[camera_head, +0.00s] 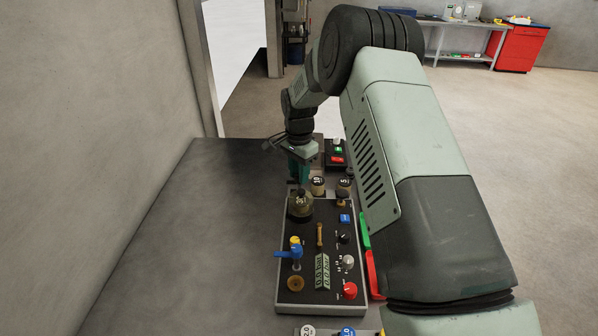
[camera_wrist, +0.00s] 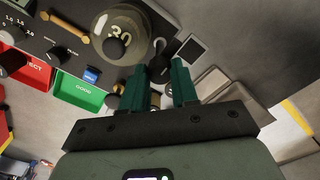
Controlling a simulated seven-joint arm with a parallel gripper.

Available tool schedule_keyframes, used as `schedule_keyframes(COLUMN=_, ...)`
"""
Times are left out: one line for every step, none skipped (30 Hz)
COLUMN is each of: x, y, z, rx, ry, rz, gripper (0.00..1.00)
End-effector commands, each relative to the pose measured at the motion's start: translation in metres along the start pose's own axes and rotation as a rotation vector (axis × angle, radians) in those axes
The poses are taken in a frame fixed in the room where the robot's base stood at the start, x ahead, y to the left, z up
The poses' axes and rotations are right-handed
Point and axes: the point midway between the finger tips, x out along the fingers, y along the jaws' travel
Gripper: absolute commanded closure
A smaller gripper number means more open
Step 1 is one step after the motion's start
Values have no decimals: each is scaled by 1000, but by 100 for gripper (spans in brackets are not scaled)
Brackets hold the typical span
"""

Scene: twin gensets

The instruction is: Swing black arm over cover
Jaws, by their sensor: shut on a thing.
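A round, see-through cover with a dark knob and "30" under it (camera_wrist: 122,32) sits on the dark panel. It also shows in the head view (camera_head: 300,207), at the panel's far left corner. My gripper (camera_wrist: 159,68) has its dark green fingers pointing down just beyond the cover. It also shows in the head view (camera_head: 299,172). The small black arm (camera_wrist: 171,48) lies beside the cover, and its end reaches between my fingertips. The fingers are shut on it, with a visible gap between them. The arm is hard to make out in the head view.
The panel (camera_head: 283,292) also carries a blue-handled valve (camera_head: 290,253), a red knob (camera_head: 350,290) and a brass bar (camera_head: 319,235). Green (camera_wrist: 78,92) and red trays lie along its side. Small weights stand close to my gripper. The bench left of the panel is clear.

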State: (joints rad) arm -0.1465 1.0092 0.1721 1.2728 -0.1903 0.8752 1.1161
Motion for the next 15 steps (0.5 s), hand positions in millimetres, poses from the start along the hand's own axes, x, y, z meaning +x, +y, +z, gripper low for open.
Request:
schedule_keyframes(x=0, y=0, z=0, rx=-15, ry=1, rz=-1, gripper=100)
schedule_keyframes(x=0, y=0, z=0, rx=-28, ry=1, rz=-1, gripper=100)
schedule_keyframes(x=0, y=0, z=0, rx=-47, ry=1, rz=-1, gripper=100)
schedule_keyframes(x=0, y=0, z=0, rx=-64, ry=1, rz=-1, gripper=100)
schedule_keyframes(x=0, y=0, z=0, rx=-81, ry=1, rz=-1, gripper=100)
schedule_keyframes(x=0, y=0, z=0, rx=-108, ry=1, rz=-1, gripper=100)
schedule_keyframes(x=0, y=0, z=0, rx=-130, ry=1, rz=-1, gripper=100)
schedule_keyframes(x=0, y=0, z=0, rx=-153, ry=0, rz=-1, gripper=100)
schedule_keyframes(x=0, y=0, z=0, rx=-186, ry=0, rz=-1, gripper=100)
schedule_keyframes(x=0, y=0, z=0, rx=-212, ry=0, rz=-1, gripper=100)
schedule_keyframes(x=0, y=0, z=0, rx=-239, ry=0, rz=-1, gripper=100)
schedule_keyframes(x=0, y=0, z=0, rx=-276, ry=0, rz=-1, gripper=100)
schedule_keyframes(x=0, y=0, z=0, rx=-304, ry=0, rz=-1, gripper=100)
schedule_keyframes(x=0, y=0, z=0, rx=-333, ry=0, rz=-1, gripper=100)
schedule_keyframes(x=0, y=0, z=0, rx=-371, ry=0, rz=-1, gripper=100)
